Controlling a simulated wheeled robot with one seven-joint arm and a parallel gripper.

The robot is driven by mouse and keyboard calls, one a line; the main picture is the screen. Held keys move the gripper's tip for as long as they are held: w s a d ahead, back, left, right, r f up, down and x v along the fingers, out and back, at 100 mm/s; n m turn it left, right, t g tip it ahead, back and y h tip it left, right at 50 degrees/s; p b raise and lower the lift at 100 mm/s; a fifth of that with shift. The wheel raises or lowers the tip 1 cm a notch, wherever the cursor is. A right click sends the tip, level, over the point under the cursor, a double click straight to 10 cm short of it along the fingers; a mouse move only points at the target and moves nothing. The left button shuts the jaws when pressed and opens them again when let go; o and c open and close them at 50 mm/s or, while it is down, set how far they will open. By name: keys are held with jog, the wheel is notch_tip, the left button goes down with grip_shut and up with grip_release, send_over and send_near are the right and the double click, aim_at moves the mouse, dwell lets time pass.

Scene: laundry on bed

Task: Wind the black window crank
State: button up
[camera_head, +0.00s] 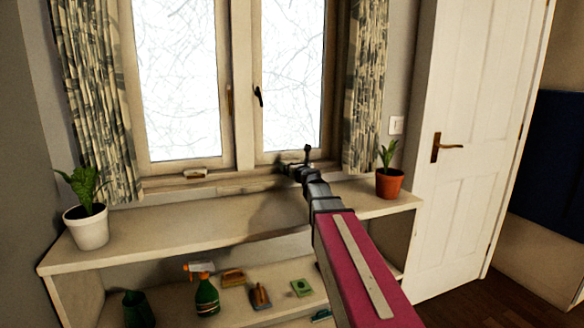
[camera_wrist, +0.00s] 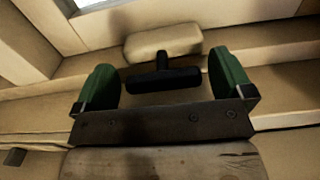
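The black window crank (camera_wrist: 163,79) shows in the wrist view as a dark T-shaped handle in front of a cream housing (camera_wrist: 163,42) on the window frame. My gripper (camera_wrist: 165,74) is open, with one green fingertip to the left of the crank and one to the right. Clear gaps show on both sides, and neither finger appears to touch it. In the head view my gripper (camera_head: 299,172) is at the sill below the right window pane. A small dark upright piece (camera_head: 307,153) shows just beyond it; I cannot tell whether it is the crank or a finger.
A shelf unit (camera_head: 150,232) stands under the window, with a white-potted plant (camera_head: 88,226) at left and an orange-potted plant (camera_head: 390,183) right of my arm. A spray bottle (camera_head: 207,298) and other small items sit on the lower shelf. A curtain (camera_head: 368,90) hangs at right.

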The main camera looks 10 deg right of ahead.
jog(key=s, duration=0.3)
jog(key=s+d, duration=0.1)
jog(key=s, duration=0.3)
jog(key=s+d, duration=0.1)
jog(key=s, duration=0.2)
jog(key=shift+s, duration=0.35)
